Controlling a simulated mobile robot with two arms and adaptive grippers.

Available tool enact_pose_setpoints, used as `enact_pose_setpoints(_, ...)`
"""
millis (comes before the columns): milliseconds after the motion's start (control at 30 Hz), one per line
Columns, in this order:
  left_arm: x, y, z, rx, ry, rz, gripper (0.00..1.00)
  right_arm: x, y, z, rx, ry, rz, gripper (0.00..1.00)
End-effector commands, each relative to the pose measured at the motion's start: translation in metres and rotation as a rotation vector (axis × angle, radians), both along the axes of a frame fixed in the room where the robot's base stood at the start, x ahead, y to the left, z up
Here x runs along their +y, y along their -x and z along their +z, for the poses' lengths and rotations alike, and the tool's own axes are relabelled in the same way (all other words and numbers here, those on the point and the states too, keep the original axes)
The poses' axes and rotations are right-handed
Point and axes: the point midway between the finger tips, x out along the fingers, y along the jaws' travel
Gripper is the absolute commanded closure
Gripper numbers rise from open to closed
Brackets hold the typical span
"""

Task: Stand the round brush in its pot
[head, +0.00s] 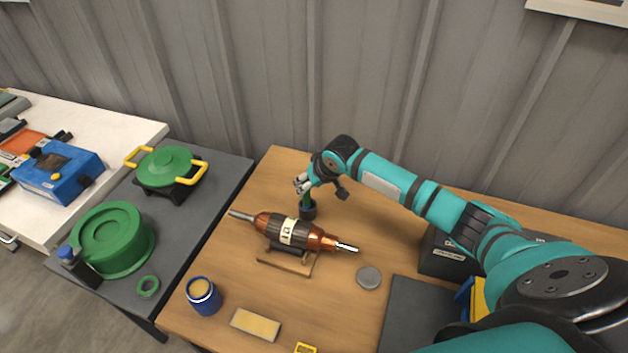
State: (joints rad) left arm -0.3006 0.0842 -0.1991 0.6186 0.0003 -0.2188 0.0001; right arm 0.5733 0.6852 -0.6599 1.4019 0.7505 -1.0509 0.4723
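A small dark pot (308,213) stands on the wooden table behind the copper rotor. A short green piece, which looks like the handle of the round brush (307,200), rises upright from the pot's mouth. The brush's lower end is hidden. My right gripper (302,184) is at the top of this green piece, with its grey fingertips right around or beside it. The fingers are too small to tell whether they grip it. My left gripper is not in view.
A copper rotor (281,231) lies on a wooden stand (287,261) just in front of the pot. A blue tin (204,297), a yellow-topped block (255,324) and a grey disc (369,277) are nearer. A dark box (442,257) stands right. The table left of the pot is clear.

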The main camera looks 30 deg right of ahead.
Motion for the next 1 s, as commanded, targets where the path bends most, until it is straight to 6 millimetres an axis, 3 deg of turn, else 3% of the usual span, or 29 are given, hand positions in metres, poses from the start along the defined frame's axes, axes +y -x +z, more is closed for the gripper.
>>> enact_pose_setpoints(533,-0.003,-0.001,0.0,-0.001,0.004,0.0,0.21,-0.01,0.048,0.087,-0.002,0.002,0.001,0.53)
enact_pose_setpoints(700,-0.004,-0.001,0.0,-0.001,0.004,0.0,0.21,-0.011,0.056,0.099,0.0,0.0,0.0,0.53)
enact_pose_setpoints(1000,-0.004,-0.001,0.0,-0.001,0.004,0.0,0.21,-0.011,0.057,0.101,0.0,0.0,0.0,0.53)
